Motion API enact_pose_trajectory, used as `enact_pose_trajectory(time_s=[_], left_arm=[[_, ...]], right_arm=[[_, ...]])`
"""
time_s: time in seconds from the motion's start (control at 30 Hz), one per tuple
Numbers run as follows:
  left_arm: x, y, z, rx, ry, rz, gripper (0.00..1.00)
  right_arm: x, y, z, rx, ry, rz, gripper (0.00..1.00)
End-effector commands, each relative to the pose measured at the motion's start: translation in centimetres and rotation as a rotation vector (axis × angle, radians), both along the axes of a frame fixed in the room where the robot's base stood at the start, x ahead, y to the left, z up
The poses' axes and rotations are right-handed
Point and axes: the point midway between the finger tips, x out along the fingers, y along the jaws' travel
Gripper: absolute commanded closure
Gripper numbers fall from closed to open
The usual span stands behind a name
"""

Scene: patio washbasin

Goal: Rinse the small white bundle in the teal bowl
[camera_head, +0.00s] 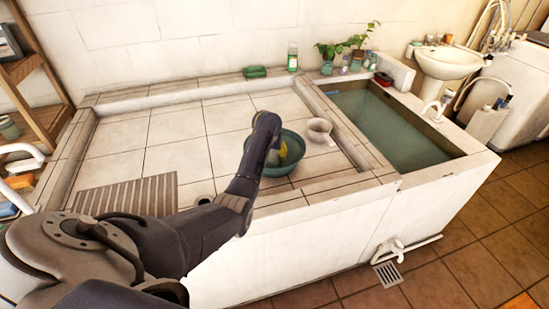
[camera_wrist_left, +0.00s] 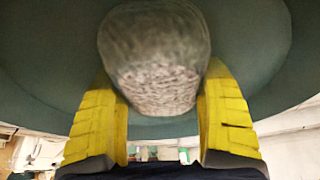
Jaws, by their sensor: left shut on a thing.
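The teal bowl (camera_head: 282,166) stands on the tiled counter, left of the white cup (camera_head: 319,130). My left arm reaches over it, and my left gripper (camera_head: 281,152) is down at the bowl, with a yellow finger showing inside the rim. In the left wrist view the yellow fingers (camera_wrist_left: 163,120) are shut on the small white bundle (camera_wrist_left: 155,55), which looks greyish and textured there. The bowl's teal wall (camera_wrist_left: 50,60) surrounds the bundle in that view. In the head view the bundle is hidden or too small to tell. My right gripper is not in view.
A water-filled basin (camera_head: 385,125) lies to the right, past a raised tiled edge. A ribbed washboard area (camera_head: 128,197) is at the counter's left front. Green folded cloths (camera_head: 255,71) and a bottle (camera_head: 292,57) stand at the back. The counter's middle is clear.

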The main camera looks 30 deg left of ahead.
Motion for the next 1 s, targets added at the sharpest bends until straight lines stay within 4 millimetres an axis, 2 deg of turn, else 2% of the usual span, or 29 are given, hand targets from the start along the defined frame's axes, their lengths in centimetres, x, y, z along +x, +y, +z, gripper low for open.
enact_pose_trajectory(time_s=[0.2, 0.37, 0.57, 1.0], left_arm=[[-0.5, 1.5, 0.0, -0.001, -0.002, 0.001, 0.72], [-0.6, 1.9, 0.0, -0.001, -0.001, 0.000, 0.72], [-0.4, 1.2, 0.0, -0.001, -0.002, -0.001, 0.72], [0.6, -1.9, 0.0, -0.001, -0.001, 0.000, 0.72]], right_arm=[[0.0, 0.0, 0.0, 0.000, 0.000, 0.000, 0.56], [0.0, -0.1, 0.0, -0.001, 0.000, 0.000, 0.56], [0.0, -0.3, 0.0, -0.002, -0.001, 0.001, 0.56], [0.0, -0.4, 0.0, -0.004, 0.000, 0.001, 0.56]])
